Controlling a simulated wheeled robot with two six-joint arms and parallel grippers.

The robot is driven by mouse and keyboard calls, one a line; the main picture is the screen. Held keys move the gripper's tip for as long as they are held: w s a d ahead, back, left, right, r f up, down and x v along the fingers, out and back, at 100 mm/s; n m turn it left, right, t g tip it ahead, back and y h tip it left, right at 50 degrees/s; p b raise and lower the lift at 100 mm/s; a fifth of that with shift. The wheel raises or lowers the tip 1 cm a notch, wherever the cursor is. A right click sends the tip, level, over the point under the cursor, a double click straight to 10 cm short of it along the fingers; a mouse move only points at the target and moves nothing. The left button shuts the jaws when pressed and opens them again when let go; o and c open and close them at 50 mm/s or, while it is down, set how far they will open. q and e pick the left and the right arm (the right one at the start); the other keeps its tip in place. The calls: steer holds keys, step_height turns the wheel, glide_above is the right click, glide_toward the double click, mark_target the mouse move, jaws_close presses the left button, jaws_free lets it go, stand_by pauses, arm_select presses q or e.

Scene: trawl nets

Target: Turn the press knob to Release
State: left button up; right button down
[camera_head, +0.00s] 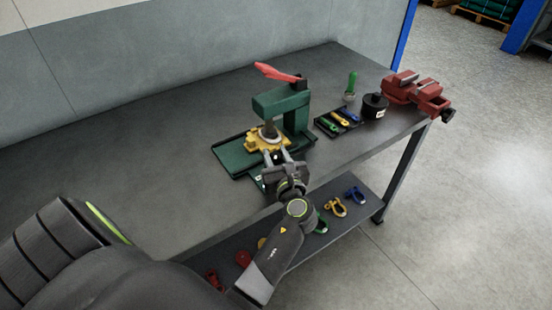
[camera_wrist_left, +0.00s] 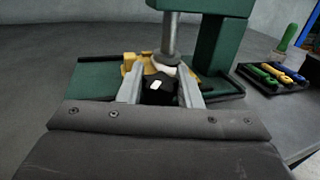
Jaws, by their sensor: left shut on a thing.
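The green press (camera_head: 285,107) with a red lever (camera_head: 277,73) stands on the dark bench. A yellow fixture (camera_head: 257,140) sits on its base under the ram, and a pale rounded piece lies beneath the ram (camera_wrist_left: 170,40). My left gripper (camera_head: 278,158) is at the front of the press. In the left wrist view its two fingers (camera_wrist_left: 160,90) flank the black press knob (camera_wrist_left: 156,82), which has a white mark, and they are shut on it. I cannot read any label by the knob. My right gripper is not in view.
Right of the press are a tray (camera_head: 338,123) of coloured tools, a green-handled tool (camera_head: 351,84), a black round container (camera_head: 375,106) and a red vise (camera_head: 416,92). Shackles lie on the shelf below (camera_head: 335,207). The bench's left part (camera_head: 130,150) is clear.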

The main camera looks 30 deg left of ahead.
arm_select(q)
steer(key=n+g+y, duration=0.2)
steer(key=g, duration=0.1)
steer(key=n+g+y, duration=0.1)
steer(key=n+g, duration=0.2)
steer(key=g, duration=0.1)
steer(key=shift+g+y+b, duration=0.3)
steer(key=shift+y, duration=0.1)
steer(key=shift+n+g, duration=1.4)
steer(key=shift+g, duration=0.4)
steer(key=shift+f+g, duration=0.1)
steer(key=shift+g, duration=0.3)
steer(key=o, duration=0.9)
steer(key=shift+o, duration=0.2)
